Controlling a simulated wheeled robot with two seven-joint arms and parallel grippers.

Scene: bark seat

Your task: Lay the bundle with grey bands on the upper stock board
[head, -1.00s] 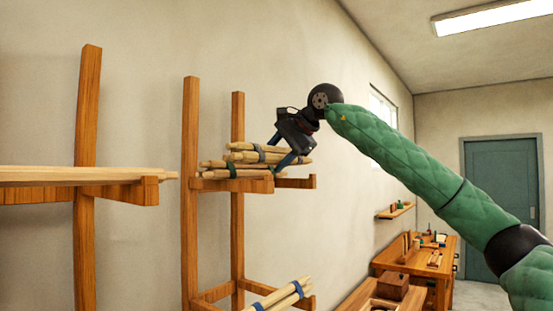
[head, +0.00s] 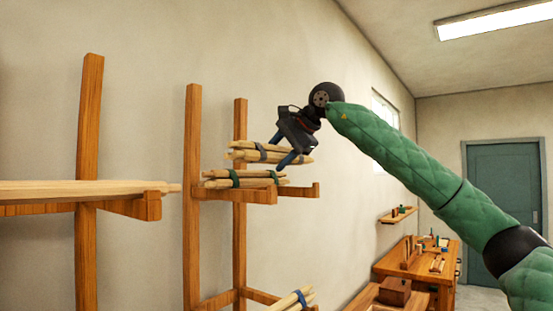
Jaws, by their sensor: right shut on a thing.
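My right gripper (head: 291,158) reaches in from the right, pointing down, shut on the bundle with grey bands (head: 245,154), pale sticks lying roughly level. Part of this bundle is hidden behind the fingers. It is just above a bundle with green bands (head: 220,183), and a thin gap seems to show between them. The green-banded bundle lies on the upper wooden board (head: 240,196) of the rack; I cannot tell for sure that this is the upper stock board. My left gripper is not in view.
A blue-banded bundle (head: 292,300) lies lower on the rack. Wooden uprights (head: 192,140) stand left of the bundles. Long pale stock (head: 70,190) rests on a bracket at far left. A workbench (head: 425,262) stands at the back right.

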